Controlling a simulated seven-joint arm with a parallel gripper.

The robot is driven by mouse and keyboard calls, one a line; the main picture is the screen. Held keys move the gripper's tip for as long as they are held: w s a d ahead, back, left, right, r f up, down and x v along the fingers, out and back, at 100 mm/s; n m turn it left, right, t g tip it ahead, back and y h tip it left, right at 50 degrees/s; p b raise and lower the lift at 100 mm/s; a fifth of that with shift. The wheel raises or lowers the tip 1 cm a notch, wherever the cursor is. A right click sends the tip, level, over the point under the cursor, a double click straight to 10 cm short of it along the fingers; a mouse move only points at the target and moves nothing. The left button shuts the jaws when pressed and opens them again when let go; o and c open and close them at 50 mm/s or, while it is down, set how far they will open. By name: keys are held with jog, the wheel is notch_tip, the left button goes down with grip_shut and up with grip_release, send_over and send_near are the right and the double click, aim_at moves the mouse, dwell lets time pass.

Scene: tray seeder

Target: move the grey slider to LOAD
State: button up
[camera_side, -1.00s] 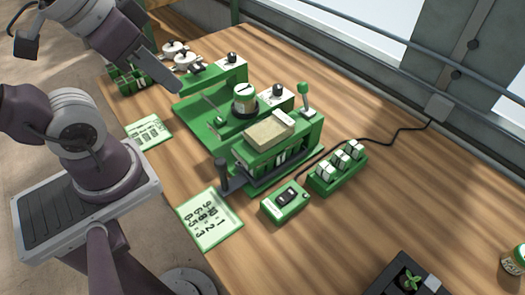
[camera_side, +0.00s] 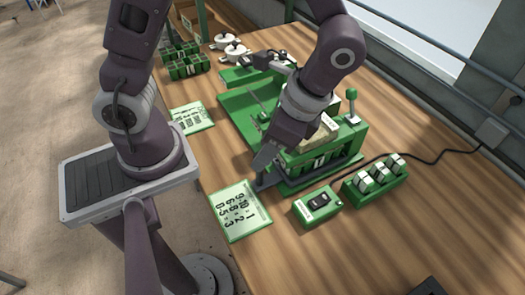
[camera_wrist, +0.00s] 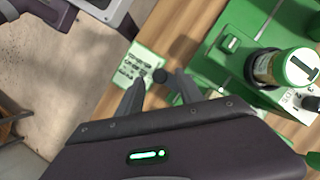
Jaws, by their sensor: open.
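The green tray seeder (camera_side: 240,105) stands on the wooden table. The grey slider (camera_side: 264,185) is a dark bar along the seeder's front edge; its left end shows below my gripper, and its upright handle is mostly hidden in the side view. My gripper (camera_side: 264,164) is open, pointing down over that end. In the wrist view the dark round top of the slider's handle (camera_wrist: 160,75) appears between the two fingertips of my gripper (camera_wrist: 158,82). I cannot tell whether the fingers touch it. No LOAD mark is readable.
A number card (camera_side: 240,212) lies in front of the slider, and another card (camera_side: 190,118) lies farther left. A green switch box (camera_side: 318,206) and a green rack of white-topped pieces (camera_side: 375,180) stand to the right. A green-lidded jar (camera_wrist: 285,68) sits on the seeder.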

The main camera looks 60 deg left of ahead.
jog(key=shift+x, duration=1.1)
jog(key=shift+c, duration=0.2)
grip_shut()
jog(key=shift+r, duration=0.1)
